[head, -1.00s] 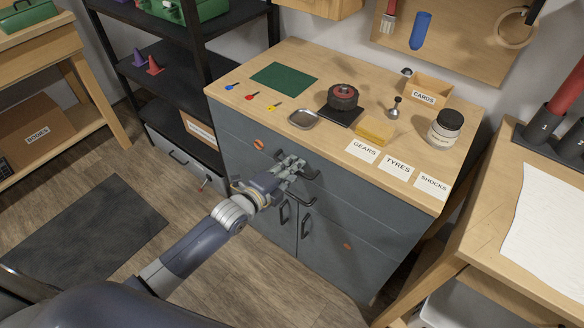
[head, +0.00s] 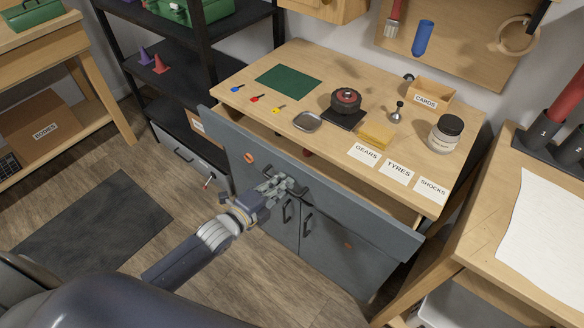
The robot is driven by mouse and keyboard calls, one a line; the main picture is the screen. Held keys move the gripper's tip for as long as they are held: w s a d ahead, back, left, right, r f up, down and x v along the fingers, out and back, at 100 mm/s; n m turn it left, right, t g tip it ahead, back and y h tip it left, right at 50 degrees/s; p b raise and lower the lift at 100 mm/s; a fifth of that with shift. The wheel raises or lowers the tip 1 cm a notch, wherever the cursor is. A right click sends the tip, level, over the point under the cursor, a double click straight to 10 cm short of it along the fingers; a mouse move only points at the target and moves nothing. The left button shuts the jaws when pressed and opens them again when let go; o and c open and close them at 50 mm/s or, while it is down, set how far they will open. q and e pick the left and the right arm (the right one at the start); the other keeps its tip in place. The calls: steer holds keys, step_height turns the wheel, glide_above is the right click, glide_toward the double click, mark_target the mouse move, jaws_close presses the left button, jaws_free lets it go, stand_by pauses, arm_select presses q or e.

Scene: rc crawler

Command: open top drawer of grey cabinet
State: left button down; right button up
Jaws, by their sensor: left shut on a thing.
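The grey cabinet (head: 330,235) stands in the middle under a wooden top. Its wide top drawer (head: 370,215) is pulled partway out, with a gap showing between its front and the wooden top. My left gripper (head: 291,187) is shut on the drawer handle (head: 302,195) near the middle of the drawer front. The fingers cover part of the handle. Most of the drawer's inside is hidden under the top; a small reddish thing (head: 307,153) shows in the gap. My right gripper is not in view.
On the wooden top (head: 290,60) are a green mat (head: 288,81), a wheel (head: 346,99) on a dark base, a metal tray (head: 307,122), a jar (head: 446,133) and label cards. A black shelf (head: 180,85) stands left, a wooden table (head: 480,235) right.

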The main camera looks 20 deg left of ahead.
arm_select(q)
steer(key=f+p+v, duration=0.2)
steer(key=v, duration=0.8)
steer(key=s+f+p+v, duration=0.1)
steer(key=f+p+v, duration=0.1)
steer(key=v, duration=0.9)
steer(key=shift+s+a+f+p, duration=0.15)
steer(key=shift+s+a+p, duration=0.1)
steer(key=shift+p, duration=0.6)
steer(key=c, duration=2)
jaws_free()
steer(key=shift+o, duration=0.2)
steer(key=v, duration=1.2)
steer(key=shift+f, duration=0.15)
